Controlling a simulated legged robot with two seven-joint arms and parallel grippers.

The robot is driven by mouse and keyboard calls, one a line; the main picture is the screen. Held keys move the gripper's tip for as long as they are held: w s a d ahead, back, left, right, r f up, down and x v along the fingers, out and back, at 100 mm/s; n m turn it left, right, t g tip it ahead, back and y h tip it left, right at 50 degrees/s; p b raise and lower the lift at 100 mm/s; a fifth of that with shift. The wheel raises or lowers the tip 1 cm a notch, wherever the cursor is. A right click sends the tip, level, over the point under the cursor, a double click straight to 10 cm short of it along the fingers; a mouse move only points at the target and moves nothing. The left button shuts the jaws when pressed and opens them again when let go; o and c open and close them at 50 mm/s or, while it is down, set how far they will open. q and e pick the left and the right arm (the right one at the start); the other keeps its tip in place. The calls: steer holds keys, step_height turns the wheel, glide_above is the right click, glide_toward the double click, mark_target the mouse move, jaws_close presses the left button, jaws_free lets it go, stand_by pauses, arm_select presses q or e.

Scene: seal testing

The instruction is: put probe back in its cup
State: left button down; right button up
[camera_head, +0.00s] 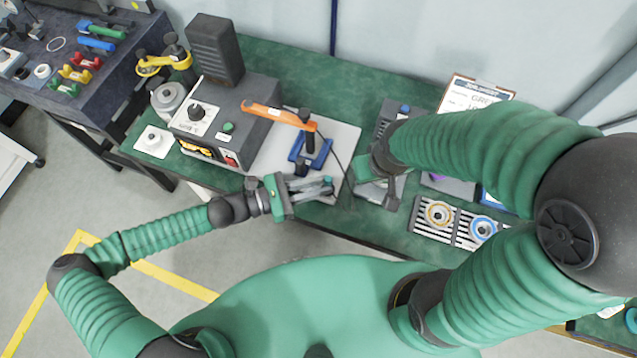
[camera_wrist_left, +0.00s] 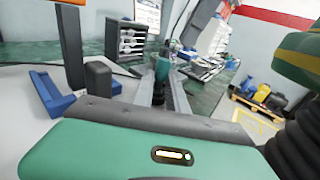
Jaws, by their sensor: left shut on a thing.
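I cannot pick out the probe's cup with certainty.
A blue fixture (camera_head: 312,155) with a black post and orange lever (camera_head: 277,115) stands on the light plate (camera_head: 345,140), close to my left gripper. A grey control box (camera_head: 245,115) is left of it. A striped tray (camera_head: 460,224) with rings lies at right.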

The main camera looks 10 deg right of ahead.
arm_select(q)
steer(key=shift+f, duration=0.3)
steer(key=c, duration=1.3)
jaws_free()
steer(key=shift+o, duration=0.2)
step_height(320, 180, up, 8)
steer(key=p, duration=0.7)
